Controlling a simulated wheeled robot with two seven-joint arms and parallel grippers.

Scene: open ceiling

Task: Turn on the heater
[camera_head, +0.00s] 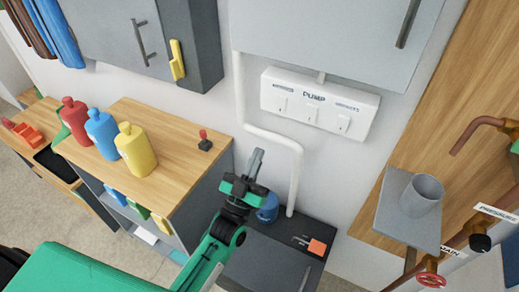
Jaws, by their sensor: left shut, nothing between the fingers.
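A white switch panel (318,103) is fixed to the wall under a grey cabinet. It has three switches in a row. The label over the middle one reads PUMP; the labels over the left switch (281,103) and the right switch (343,123) are too small to read surely. Which switch belongs to the heater I cannot tell, nor can I tell their on or off positions. My left gripper (257,156) is shut and empty, pointing up, below and left of the panel and apart from it. My right gripper is not in view.
A white pipe (270,137) runs down the wall between my left gripper and the panel. A wooden-topped counter (185,170) with red, blue and yellow bottles (138,150) stands left. A dark cabinet (262,262) is below. A grey shelf (392,220) with a cup (421,195) and copper pipes are right.

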